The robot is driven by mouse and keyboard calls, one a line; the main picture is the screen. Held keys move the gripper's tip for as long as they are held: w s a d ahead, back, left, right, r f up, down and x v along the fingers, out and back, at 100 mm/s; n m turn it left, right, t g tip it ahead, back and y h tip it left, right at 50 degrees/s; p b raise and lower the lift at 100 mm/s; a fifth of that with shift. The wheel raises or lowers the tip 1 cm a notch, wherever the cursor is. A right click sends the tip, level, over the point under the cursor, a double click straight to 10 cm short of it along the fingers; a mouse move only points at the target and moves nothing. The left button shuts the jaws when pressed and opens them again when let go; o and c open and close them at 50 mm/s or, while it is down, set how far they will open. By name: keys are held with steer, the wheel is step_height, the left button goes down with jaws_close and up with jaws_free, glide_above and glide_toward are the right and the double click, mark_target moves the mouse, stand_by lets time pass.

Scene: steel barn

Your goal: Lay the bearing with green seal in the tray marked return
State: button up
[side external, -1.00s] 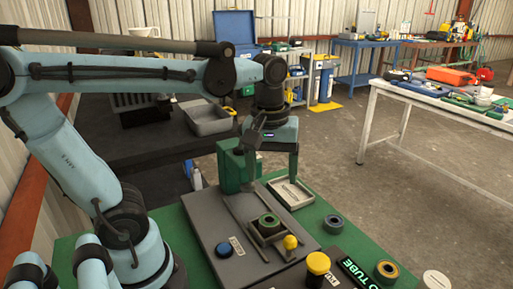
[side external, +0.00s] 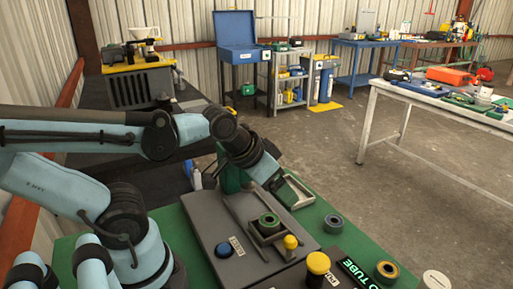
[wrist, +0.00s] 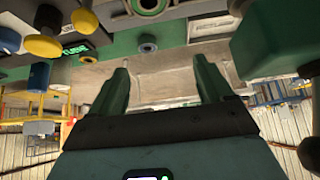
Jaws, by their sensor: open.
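The bearing with the green seal (side external: 268,221) sits in a square grey holder on the grey board in the side external view. It also shows at the top edge of the wrist view (wrist: 148,5). A shallow pale tray (side external: 306,188) lies behind and right of it; its marking is not readable there. My gripper (side external: 281,190) is tilted over the near left side of this tray and partly hides it. In the wrist view my gripper (wrist: 162,72) has its fingers wide apart with nothing between them. The bearing is apart from the fingers.
A loose grey ring (side external: 333,223) lies on the green mat right of the board. Yellow knobs (side external: 318,263), a blue button (side external: 224,250) and another ring (side external: 387,271) stand nearer the camera.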

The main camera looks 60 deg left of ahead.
step_height(320, 180, up, 4)
steer(key=s+m+g, duration=0.1)
steer(key=m+g, duration=0.1)
steer(key=g, duration=0.5)
glide_above(270, 219)
steer(key=shift+s+d+f, duration=0.1)
steer(key=shift+d+f, duration=0.1)
steer(key=shift+f, duration=1.45)
steer(key=shift+d+f, duration=0.15)
steer(key=shift+f, duration=1.5)
steer(key=shift+a+f, duration=0.2)
steer(key=shift+f, duration=0.8)
steer(key=shift+a+f, duration=0.15)
steer(key=shift+f, duration=1.45)
steer(key=shift+c, duration=0.3)
steer(key=c, duration=1.2)
steer(key=shift+c, duration=0.2)
steer(key=shift+r, duration=0.1)
